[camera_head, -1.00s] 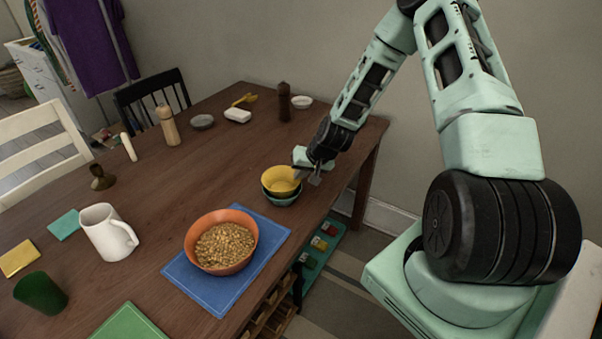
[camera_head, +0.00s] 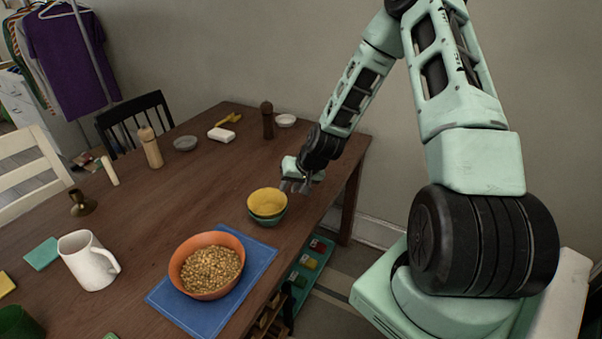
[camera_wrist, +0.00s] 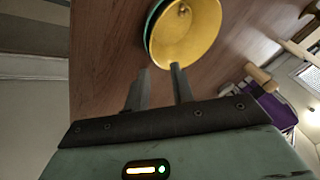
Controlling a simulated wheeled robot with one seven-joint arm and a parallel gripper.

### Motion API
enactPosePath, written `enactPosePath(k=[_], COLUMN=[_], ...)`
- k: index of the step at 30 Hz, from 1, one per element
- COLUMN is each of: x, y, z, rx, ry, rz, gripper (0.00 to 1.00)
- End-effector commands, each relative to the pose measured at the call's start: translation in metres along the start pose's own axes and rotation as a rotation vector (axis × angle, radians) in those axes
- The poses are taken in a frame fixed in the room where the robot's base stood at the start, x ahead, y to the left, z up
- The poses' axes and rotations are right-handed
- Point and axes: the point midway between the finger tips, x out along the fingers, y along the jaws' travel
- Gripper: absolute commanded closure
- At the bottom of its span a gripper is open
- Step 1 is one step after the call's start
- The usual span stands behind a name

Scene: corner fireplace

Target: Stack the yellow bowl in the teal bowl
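The yellow bowl (camera_head: 267,200) sits inside the teal bowl (camera_head: 268,220) on the table, near its right edge. Only the teal bowl's outer side and part of its rim show below the yellow one. In the wrist view the yellow bowl (camera_wrist: 190,30) lies just beyond my fingertips, with a strip of the teal bowl (camera_wrist: 148,35) along its left side. My gripper (camera_head: 285,186) is just right of and behind the bowls. Its two fingers (camera_wrist: 160,70) are apart with nothing held between them. Whether a fingertip touches the rim is hard to tell.
An orange bowl of cereal (camera_head: 210,268) stands on a blue mat (camera_head: 250,268) in front of the bowls. A white mug (camera_head: 88,260) stands at left. A pepper mill (camera_head: 267,120) and a small white dish (camera_head: 286,120) stand at the back. Table around the bowls is clear.

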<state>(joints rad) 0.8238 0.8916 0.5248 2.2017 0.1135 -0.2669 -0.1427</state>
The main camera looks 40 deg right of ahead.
Motion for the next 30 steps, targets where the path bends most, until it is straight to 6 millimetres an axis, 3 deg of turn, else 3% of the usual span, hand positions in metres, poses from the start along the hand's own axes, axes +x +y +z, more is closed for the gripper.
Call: enactPosePath(k=[9, 18, 20, 23, 30], x=[-0.061, -0.087, -0.089, -0.094, -0.13], y=[0.001, -0.006, -0.018, -0.052, -0.144], z=[-0.001, 0.003, 0.009, 0.029, 0.112], rx=[0.0, -0.019, -0.051, -0.15, -0.483], ry=[0.004, -0.009, -0.03, -0.09, -0.278], rz=[0.001, -0.001, -0.002, -0.004, 0.007], gripper=[0.76, 0.76, 0.76, 0.76, 0.76])
